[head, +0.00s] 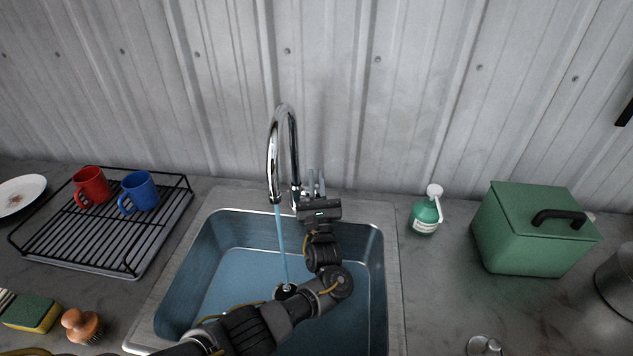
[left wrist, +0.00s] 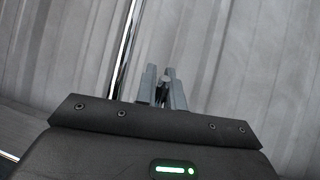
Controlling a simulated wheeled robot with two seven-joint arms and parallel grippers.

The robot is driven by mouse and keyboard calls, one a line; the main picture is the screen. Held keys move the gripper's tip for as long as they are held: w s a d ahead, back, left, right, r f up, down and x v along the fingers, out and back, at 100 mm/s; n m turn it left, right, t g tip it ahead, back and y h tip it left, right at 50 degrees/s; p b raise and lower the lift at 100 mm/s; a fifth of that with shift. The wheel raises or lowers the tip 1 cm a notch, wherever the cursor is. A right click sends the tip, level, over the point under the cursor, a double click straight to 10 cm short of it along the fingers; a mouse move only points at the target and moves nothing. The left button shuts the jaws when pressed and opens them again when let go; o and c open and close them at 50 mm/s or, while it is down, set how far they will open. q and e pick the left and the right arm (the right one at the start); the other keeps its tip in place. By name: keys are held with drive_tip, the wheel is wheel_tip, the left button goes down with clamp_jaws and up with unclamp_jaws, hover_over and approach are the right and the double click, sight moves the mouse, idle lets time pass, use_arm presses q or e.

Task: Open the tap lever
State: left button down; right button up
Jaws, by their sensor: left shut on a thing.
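The chrome tap (head: 272,160) stands behind the sink, with a tall curved spout. A thin blue stream of water (head: 281,240) runs from the spout into the sink (head: 210,265). My left gripper (head: 316,180) is at the right side of the tap's body, its fingers pointing up and away. It is shut on the tap lever, which is mostly hidden between the fingers. In the left wrist view the two grey fingers (left wrist: 162,88) stand close together, just right of the chrome tap pipe (left wrist: 126,60). My right gripper is not in view.
A black dish rack (head: 95,245) with a red mug (head: 92,186) and a blue mug (head: 141,190) stands left of the sink. A green soap bottle (head: 425,215) and a green box (head: 530,240) stand to the right. The corrugated wall (head: 430,90) is close behind the tap.

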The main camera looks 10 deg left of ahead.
use_arm(q)
drive_tip(key=c, duration=1.5)
unclamp_jaws()
drive_tip(key=shift+r, duration=0.1)
drive_tip(key=shift+r, duration=0.35)
wheel_tip(320, 180, up, 3)
drive_tip(key=shift+f+p, duration=0.1)
drive_tip(key=shift+p, duration=0.4)
drive_tip(key=s+d+r+p, duration=0.2)
drive_tip(key=s+r+p, duration=0.7)
drive_tip(key=s+p, duration=0.2)
drive_tip(key=s, duration=0.2)
drive_tip(key=shift+s+r+p, duration=0.2)
drive_tip(key=shift+s+p, duration=0.1)
drive_tip(key=shift+s, duration=0.1)
